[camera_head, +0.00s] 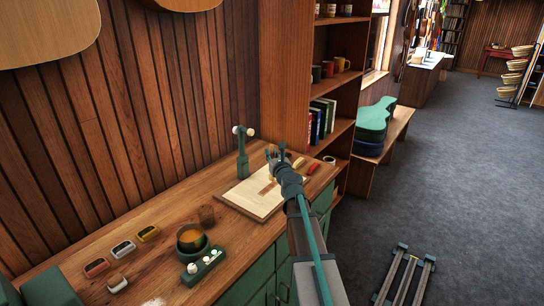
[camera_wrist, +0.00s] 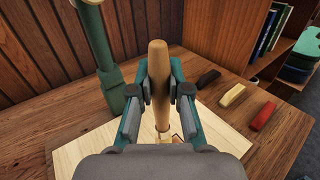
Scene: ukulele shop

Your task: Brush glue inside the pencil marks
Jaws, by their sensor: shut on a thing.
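My gripper (camera_head: 276,153) is over the pale wooden board (camera_head: 242,198) on the workbench. In the wrist view my gripper (camera_wrist: 160,84) is shut on the light wooden handle of a brush (camera_wrist: 158,62), which stands roughly upright between the fingers. The brush's lower end is mostly hidden behind the gripper body. The pale board (camera_wrist: 85,150) spreads below it. A brown patch (camera_head: 268,188) shows on the board in the head view. I cannot make out pencil marks or glue at this size.
A green post (camera_head: 242,155) stands behind the board, close to my gripper's left in the wrist view. Dark, yellow and red blocks (camera_wrist: 262,116) lie right of it. A bookshelf (camera_head: 288,75) rises behind.

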